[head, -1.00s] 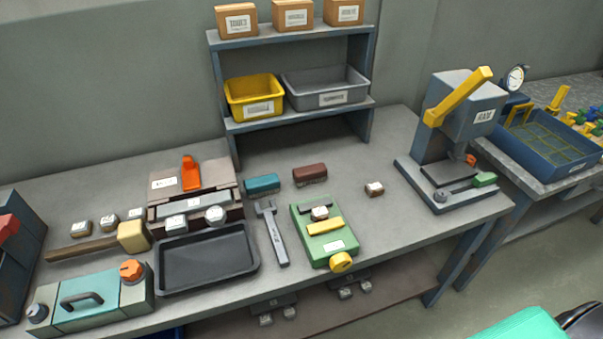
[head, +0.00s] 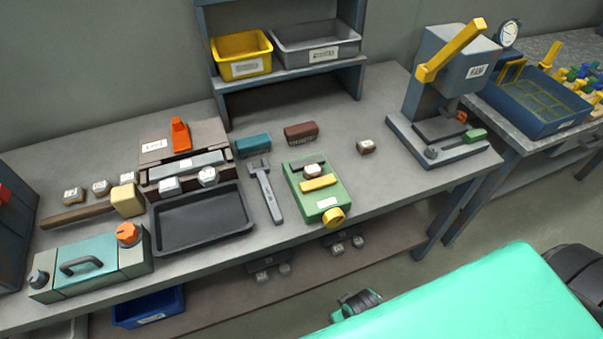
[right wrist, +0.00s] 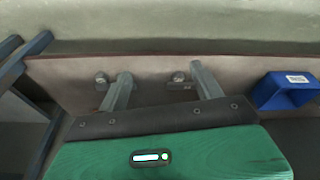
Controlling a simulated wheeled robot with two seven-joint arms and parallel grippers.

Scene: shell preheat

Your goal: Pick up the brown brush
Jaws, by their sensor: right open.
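The brown brush (head: 301,131) lies on the workbench (head: 330,93), behind the green fixture (head: 330,204) and to the right of a teal brush (head: 253,145). Its reddish-brown block is on top and its bristles face down. Nothing touches it. My right gripper (right wrist: 160,70) shows in the right wrist view with its two grey fingers apart and nothing between them. Behind the fingers is the lower shelf, and the brown brush is not in that view. My left gripper is in neither view.
A wrench (head: 266,192) and a black tray (head: 203,222) lie left of the green fixture. A small block (head: 366,146) is right of the brush, then a press (head: 447,95). A shelf rack (head: 290,79) stands behind. Bare benchtop surrounds the brush.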

